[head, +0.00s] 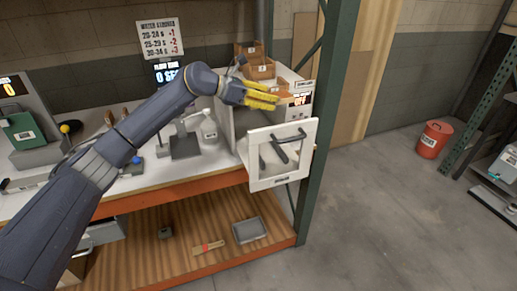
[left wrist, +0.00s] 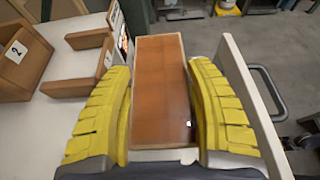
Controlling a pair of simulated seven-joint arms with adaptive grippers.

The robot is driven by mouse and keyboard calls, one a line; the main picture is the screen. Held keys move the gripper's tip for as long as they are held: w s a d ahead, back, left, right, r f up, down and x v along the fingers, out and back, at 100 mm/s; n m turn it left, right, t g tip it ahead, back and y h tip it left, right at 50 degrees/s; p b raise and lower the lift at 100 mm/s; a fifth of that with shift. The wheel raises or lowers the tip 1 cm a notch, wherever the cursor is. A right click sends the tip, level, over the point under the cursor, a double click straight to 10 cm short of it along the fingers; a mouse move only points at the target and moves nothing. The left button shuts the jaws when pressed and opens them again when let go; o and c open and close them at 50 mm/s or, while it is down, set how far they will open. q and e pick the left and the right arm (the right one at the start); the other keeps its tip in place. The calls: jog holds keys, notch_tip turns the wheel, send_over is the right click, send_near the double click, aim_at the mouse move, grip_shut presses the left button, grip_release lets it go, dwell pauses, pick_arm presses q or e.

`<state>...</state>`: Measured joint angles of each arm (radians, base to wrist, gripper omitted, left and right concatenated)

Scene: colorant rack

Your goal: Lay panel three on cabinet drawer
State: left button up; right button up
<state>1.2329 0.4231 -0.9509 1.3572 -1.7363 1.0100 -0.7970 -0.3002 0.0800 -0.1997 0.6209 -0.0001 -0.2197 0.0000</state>
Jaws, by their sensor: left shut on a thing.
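My left gripper (head: 262,96) has yellow ribbed fingers and is over the white cabinet (head: 299,115) on the bench's right end. It is shut on a flat orange-brown panel (left wrist: 162,85), which lies lengthwise between the fingers in the left wrist view. No number shows on the panel. My right gripper is not in view.
Wooden holders (head: 262,71) stand behind the gripper; one numbered 2 (left wrist: 22,58) is at left in the left wrist view. A green post (head: 328,110) rises just right of the drawer front. A red bucket (head: 433,140) stands on the open floor.

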pick_arm(q)
notch_tip(320, 180, down, 20)
jog(key=shift+w+a+r, duration=0.1)
jog(key=shift+w+r, duration=0.05)
jog(key=shift+r, duration=0.05)
dwell(0.5)
jog(key=shift+f, duration=0.15)
jog(key=o, duration=1.2)
jog(key=shift+a+r, duration=0.2)
jog(key=shift+r, duration=0.05)
jog(key=v, duration=1.1)
jog(key=shift+s+a+r, duration=0.1)
jog(key=shift+s+a, duration=0.05)
jog(key=shift+s, duration=0.1)
